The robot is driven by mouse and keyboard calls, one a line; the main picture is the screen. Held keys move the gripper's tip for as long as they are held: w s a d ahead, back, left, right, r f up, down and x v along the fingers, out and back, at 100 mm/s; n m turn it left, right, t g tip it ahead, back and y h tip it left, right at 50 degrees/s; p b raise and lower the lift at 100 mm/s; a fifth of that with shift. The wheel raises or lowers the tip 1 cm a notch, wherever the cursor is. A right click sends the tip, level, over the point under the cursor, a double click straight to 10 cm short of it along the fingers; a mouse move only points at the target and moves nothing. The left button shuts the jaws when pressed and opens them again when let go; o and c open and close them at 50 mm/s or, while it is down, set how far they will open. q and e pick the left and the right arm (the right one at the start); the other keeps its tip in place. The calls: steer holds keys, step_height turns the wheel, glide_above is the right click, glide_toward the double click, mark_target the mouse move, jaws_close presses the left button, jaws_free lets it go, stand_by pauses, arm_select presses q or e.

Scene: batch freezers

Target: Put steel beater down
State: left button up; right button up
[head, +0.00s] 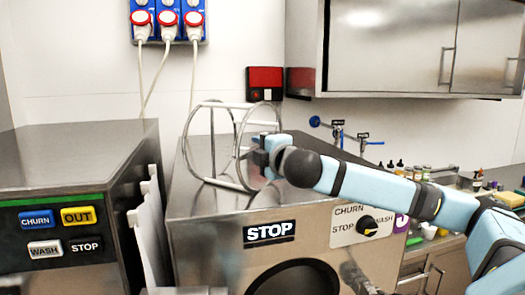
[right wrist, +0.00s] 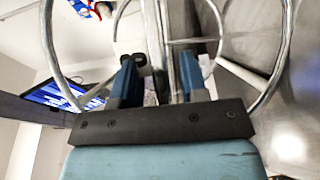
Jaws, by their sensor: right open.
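The steel beater (head: 212,148) is a frame of round hoops and bars. In the head view it stands on the steel top of the right-hand freezer. My right gripper (head: 268,155) is at the beater's right hoop. In the right wrist view the beater's bars (right wrist: 163,40) and hoops surround the open fingers of my right gripper (right wrist: 158,78), and an upright bar lies between them. My left gripper is not in view.
The right-hand freezer (head: 185,232) has a STOP label and a dark round opening. Another freezer (head: 60,160) stands at left. Sockets with hanging cables (head: 168,20) are above. Bottles (head: 400,170) stand on the counter at right, below a wall cabinet (head: 390,45).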

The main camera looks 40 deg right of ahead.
steer(key=shift+r, duration=0.25)
steer(key=b+v, duration=0.5)
steer(key=v, duration=0.7)
steer(key=shift+f, duration=0.1)
steer(key=shift+f, duration=0.1)
